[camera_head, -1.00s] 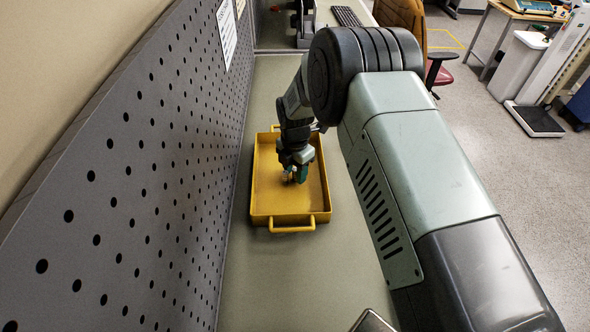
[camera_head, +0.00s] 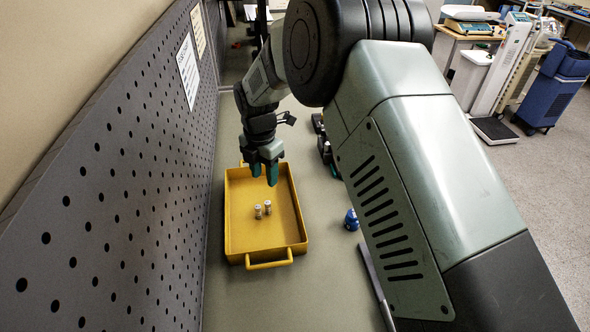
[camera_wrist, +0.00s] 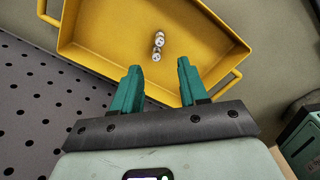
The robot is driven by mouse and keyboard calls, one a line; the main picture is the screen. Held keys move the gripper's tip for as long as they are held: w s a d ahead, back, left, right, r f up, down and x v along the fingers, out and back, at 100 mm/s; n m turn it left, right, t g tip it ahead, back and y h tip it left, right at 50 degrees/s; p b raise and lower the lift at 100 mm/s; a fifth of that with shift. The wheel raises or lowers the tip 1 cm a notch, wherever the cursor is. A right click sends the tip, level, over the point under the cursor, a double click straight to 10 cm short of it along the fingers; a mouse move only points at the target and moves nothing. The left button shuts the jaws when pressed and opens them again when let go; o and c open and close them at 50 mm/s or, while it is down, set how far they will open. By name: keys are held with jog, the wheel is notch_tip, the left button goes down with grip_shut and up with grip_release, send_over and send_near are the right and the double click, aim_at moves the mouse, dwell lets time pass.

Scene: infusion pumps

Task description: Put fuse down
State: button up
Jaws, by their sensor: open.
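A grey perforated panel (camera_head: 120,190) runs along the left of the bench. A small blue object (camera_head: 351,220) sits on the bench right of the tray. Dark equipment (camera_head: 325,145) stands beyond it. The bench (camera_head: 240,302) in front of the tray is clear.

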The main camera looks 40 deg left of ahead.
jog(key=w+d+r+m+t, duration=0.1)
jog(key=w+d+r+m, duration=0.25)
jog(key=d+r, duration=0.3)
jog(key=w+d+r+m, duration=0.3)
jog(key=d+r+m, duration=0.15)
jog(key=r, duration=0.35)
jog(key=d+r+m+t, duration=0.1)
jog(key=d+r+m, duration=0.7)
jog(key=d+r, duration=0.5)
jog(key=s+d+r+m+t, duration=0.1)
jog(key=s+d+r+m, duration=0.2)
jog(key=d, duration=0.5)
jog(key=s+d+r+m+t, duration=0.1)
jog(key=s+d+m, duration=0.2)
jog(key=d+m, duration=0.35)
jog(key=s+d+f+m+t, duration=0.1)
jog(key=s+d+m, duration=0.9)
jog(key=s+d, duration=0.1)
jog(key=shift+s+d+t, duration=0.25)
jog(key=shift+s+t, duration=0.05)
jog(key=shift+s, duration=0.45)
jog(key=shift+o, duration=0.6)
jog(key=shift+w, duration=0.1)
